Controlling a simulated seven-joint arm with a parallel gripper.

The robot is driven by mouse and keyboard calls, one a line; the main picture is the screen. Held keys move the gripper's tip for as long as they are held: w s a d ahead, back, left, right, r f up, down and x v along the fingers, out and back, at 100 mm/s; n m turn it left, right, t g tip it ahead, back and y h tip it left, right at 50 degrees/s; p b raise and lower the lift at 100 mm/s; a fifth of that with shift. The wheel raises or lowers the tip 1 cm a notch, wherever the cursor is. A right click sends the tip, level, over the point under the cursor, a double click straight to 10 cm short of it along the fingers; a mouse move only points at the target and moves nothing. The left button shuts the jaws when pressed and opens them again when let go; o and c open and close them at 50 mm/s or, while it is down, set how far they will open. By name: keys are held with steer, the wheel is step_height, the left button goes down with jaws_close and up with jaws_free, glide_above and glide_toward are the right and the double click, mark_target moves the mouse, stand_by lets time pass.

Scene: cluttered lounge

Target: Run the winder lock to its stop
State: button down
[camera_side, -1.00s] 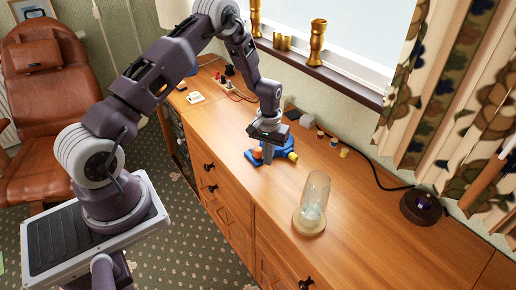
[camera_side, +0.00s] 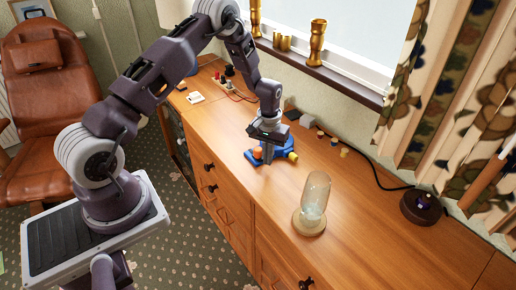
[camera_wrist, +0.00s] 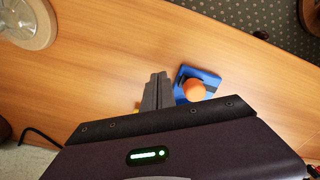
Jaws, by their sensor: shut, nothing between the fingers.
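A blue device (camera_side: 253,156) lies on the wooden sideboard, beneath and around my gripper. An orange ball knob (camera_side: 257,153) is at its front left and a yellow knob (camera_side: 293,156) at its right end. My gripper (camera_side: 267,161) points down with its fingers shut and empty, just right of the orange knob. In the wrist view, the fingertips (camera_wrist: 158,76) are beside the orange knob (camera_wrist: 194,90) on its blue block (camera_wrist: 212,79). I cannot tell whether they touch it. The yellow part is mostly hidden behind the fingers there. The winder lock is not clearly identifiable.
A glass dome on a round base (camera_side: 309,222) stands nearer on the sideboard (camera_side: 370,250). Small pegs (camera_side: 333,141) and a grey block (camera_side: 307,121) are behind. A dark round puck (camera_side: 421,207) with a cable is at right. The wood between is clear.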

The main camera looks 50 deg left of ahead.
mark_target(258, 149)
steer(key=shift+a, duration=0.15)
steer(key=shift+a, duration=2.6)
steer(key=shift+d, duration=0.8)
step_height(258, 149, up, 7)
